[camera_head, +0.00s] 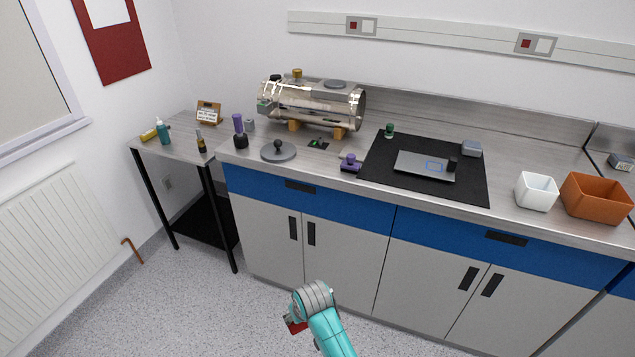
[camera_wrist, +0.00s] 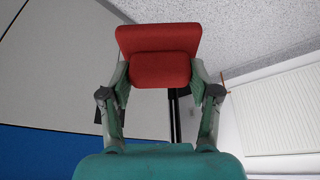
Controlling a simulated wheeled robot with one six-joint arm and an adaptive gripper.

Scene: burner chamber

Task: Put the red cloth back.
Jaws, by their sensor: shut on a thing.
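The red cloth (camera_wrist: 158,55) is held between the two fingers of my gripper (camera_wrist: 160,85) in the wrist view. It looks like a folded, thick red pad with rounded corners. In the head view, a small part of the red cloth (camera_head: 296,327) shows at the left of my wrist, low in front of the cabinets and above the floor. My gripper is shut on it; its fingers are mostly hidden in the head view.
A steel counter (camera_head: 330,190) carries a metal cylinder (camera_head: 315,103), a black mat (camera_head: 380,172), a white bin (camera_head: 536,191) and an orange bin (camera_head: 597,198). A side table (camera_head: 178,150) with bottles stands at the left. The floor (camera_head: 215,310) before the cabinets is clear.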

